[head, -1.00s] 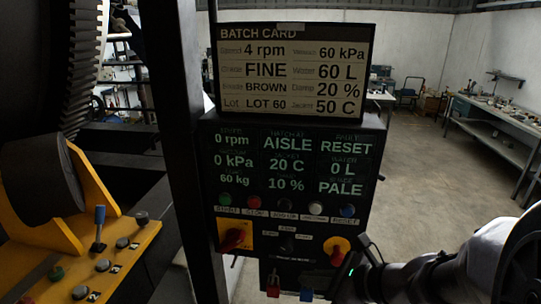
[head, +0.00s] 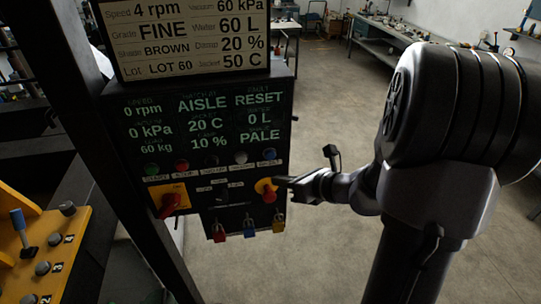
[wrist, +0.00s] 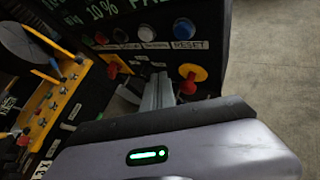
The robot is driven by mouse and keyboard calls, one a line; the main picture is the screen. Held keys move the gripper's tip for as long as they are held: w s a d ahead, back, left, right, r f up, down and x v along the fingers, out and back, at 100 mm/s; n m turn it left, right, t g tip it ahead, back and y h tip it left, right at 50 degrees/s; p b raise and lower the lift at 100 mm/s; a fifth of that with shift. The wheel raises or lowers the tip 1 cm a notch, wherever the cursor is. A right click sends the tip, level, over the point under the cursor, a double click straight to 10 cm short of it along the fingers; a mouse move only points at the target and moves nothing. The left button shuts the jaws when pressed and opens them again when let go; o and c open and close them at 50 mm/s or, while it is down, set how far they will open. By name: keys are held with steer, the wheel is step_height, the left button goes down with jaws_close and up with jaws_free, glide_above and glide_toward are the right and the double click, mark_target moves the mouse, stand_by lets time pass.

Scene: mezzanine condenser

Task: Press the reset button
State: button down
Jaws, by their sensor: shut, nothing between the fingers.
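The blue reset button (head: 270,154) is at the right end of the button row on the black control panel (head: 283,120). In the wrist view, the blue button (wrist: 184,28) sits above a label reading RESET. My gripper (head: 281,181) is shut and empty, just below and right of the button in the head view, close to the red knob on the yellow plate (head: 267,187). In the wrist view its closed fingers (wrist: 158,92) point toward the panel below the button. Whether they touch the panel cannot be told. The display reads FAULT RESET.
A white button (head: 241,157) is left of the blue one. A yellow console (head: 50,250) with a blue lever stands left. Floor at right is clear.

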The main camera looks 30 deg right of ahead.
mark_target(275, 161)
steer(key=w+d, duration=0.1)
steer(key=w, duration=0.5)
steer(key=shift+d+p, duration=0.4)
steer(key=shift+p, duration=0.05)
steer(key=shift+w, duration=0.15)
stand_by(1.4)
steer(key=shift+w+d, duration=0.1)
steer(key=shift+w, duration=0.25)
steer(key=shift+w+d, duration=0.15)
steer(key=shift+w, duration=0.25)
stand_by(0.6)
steer(key=shift+s, duration=0.1)
steer(key=shift+s+a+b, duration=0.25)
steer(key=shift+s+b, duration=0.05)
steer(key=shift+s, duration=0.4)
steer(key=s, duration=0.2)
steer(key=s+a+b, duration=0.1)
steer(key=s, duration=0.2)
steer(key=shift+a, duration=0.2)
